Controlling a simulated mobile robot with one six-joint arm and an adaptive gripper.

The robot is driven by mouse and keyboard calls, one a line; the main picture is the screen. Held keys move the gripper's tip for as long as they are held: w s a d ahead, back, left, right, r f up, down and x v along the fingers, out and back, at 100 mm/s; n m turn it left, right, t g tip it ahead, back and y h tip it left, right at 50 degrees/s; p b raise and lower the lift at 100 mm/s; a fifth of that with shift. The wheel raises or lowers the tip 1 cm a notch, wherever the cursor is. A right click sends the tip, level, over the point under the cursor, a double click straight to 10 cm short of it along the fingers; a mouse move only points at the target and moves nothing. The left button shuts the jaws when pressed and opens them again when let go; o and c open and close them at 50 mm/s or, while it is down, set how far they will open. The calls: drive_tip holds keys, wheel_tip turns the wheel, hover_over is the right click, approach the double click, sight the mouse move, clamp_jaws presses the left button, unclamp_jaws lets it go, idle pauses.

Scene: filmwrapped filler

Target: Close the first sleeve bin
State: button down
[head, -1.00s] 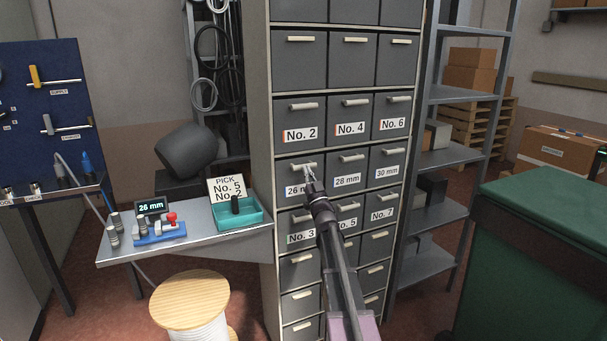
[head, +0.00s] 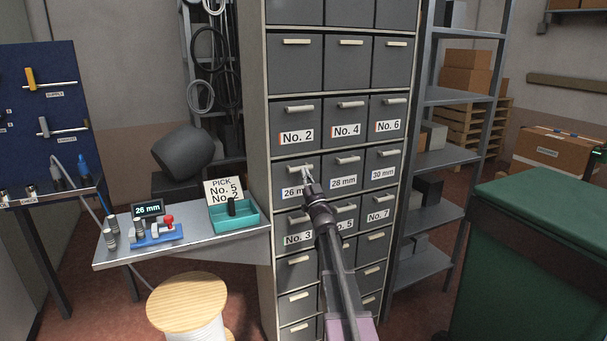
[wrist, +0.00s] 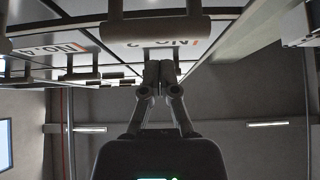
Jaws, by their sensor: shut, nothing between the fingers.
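The grey drawer cabinet (head: 258,150) stands in the middle of the head view. The drawer labelled 26 mm (head: 284,180) is in its left column, under the No. 2 drawer (head: 297,115). Its front looks about level with its neighbours. My gripper (head: 307,174) is shut and empty, with its fingertips at the 26 mm drawer's handle; whether they touch it is unclear. The gripper hides part of that label. In the wrist view my gripper (wrist: 158,72) is shut below an upside-down label (wrist: 168,48).
The 28 mm drawer (head: 343,173) and 30 mm drawer (head: 383,164) are to the right, and look shut. A bench at left holds a teal tray (head: 250,219), a pick card (head: 224,189) and a 26 mm display (head: 147,210). A green-lidded container (head: 540,215) stands at right.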

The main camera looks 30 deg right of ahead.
drive_tip(key=s+f+b, duration=0.5)
drive_tip(key=s, duration=0.5)
drive_tip(key=shift+s+a, duration=0.35)
idle(0.4)
